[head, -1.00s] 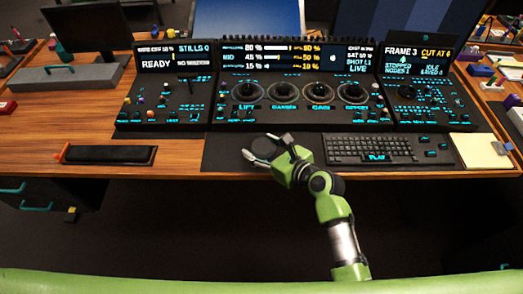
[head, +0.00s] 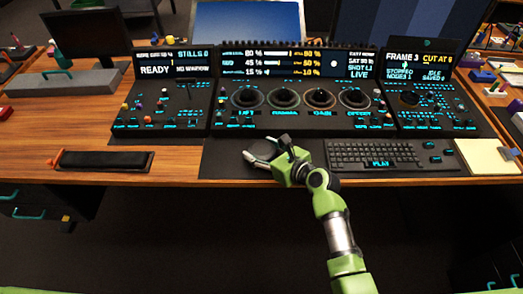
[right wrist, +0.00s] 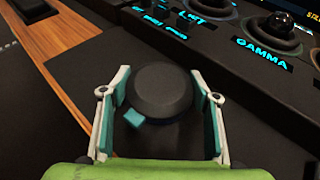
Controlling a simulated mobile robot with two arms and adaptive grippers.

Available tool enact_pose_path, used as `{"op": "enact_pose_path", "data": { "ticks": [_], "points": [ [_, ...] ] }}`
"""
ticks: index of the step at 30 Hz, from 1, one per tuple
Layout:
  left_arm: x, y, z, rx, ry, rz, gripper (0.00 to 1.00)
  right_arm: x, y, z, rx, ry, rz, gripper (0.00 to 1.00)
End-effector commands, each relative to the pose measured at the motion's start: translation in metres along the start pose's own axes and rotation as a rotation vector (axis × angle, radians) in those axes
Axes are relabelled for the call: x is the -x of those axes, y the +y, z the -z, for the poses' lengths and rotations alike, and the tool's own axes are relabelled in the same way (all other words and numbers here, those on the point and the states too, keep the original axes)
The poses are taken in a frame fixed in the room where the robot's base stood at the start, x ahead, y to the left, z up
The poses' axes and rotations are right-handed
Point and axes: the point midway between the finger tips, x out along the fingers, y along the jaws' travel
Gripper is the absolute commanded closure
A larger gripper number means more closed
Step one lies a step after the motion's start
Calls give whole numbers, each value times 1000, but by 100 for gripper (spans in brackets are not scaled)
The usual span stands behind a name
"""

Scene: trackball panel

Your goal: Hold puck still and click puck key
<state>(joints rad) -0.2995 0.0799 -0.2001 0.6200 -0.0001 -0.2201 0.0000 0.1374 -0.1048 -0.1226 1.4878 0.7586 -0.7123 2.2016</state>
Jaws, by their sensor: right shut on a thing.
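The puck (right wrist: 160,90) is a dark round piece on the black desk mat (head: 222,160). A small teal key (right wrist: 134,118) sits on its near left edge in the right wrist view. My right gripper (right wrist: 161,76) has its two teal-padded fingers on either side of the puck and is shut on it. No finger is on the teal key. In the head view, the right gripper (head: 265,150) is at the left part of the mat, and the puck shows only as a small dark shape between the fingers. My left gripper is not in view.
The control panel (head: 300,122) with trackballs and screens stands behind the puck. A keyboard (head: 372,155) lies to the right, with a notepad (head: 485,157) beyond it. A black tray (head: 105,161) is at the left. The mat left of the puck is clear.

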Motion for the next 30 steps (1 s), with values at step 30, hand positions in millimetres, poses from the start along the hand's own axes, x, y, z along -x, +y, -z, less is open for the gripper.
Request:
{"op": "enact_pose_path", "data": {
  "ticks": [30],
  "points": [
    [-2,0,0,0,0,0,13,-2,0,6,0,0,0,61]
  ]
}}
